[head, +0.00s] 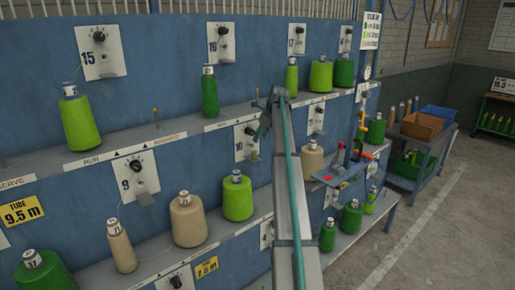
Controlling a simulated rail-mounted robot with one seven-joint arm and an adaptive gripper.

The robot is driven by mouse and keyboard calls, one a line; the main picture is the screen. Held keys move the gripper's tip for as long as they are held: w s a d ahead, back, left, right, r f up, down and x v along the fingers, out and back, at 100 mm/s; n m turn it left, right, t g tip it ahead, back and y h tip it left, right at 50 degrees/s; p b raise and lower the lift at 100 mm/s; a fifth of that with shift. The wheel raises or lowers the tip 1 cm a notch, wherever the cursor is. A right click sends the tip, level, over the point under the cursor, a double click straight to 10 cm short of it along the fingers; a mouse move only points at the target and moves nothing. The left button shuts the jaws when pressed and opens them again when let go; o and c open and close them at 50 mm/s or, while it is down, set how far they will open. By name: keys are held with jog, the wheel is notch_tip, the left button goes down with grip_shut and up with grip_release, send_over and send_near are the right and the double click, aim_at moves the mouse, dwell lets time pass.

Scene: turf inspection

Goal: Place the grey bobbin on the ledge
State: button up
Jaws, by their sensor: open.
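My arm reaches up from the bottom of the head view, and my gripper (264,114) is at its far end, in front of the blue panel near the upper ledge (130,140). My gripper is open, and I see nothing held in it. A lower ledge (150,257) runs below. I cannot make out a clearly grey bobbin. The palest ones are a large beige bobbin (188,222) and a slim beige bobbin (121,248) on the lower ledge, and a beige bobbin (312,161) right of my arm. My arm hides part of both ledges.
Green bobbins stand along both ledges, including a large one (80,122), a slim one (210,92) and one beside my arm (237,197). A small peg (156,118) stands on the upper ledge, with bare ledge around it. A cart (412,178) with boxes stands at right.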

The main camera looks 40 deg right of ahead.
jog(key=v, duration=0.3)
jog(key=shift+f+b, duration=0.1)
jog(key=shift+b, duration=0.2)
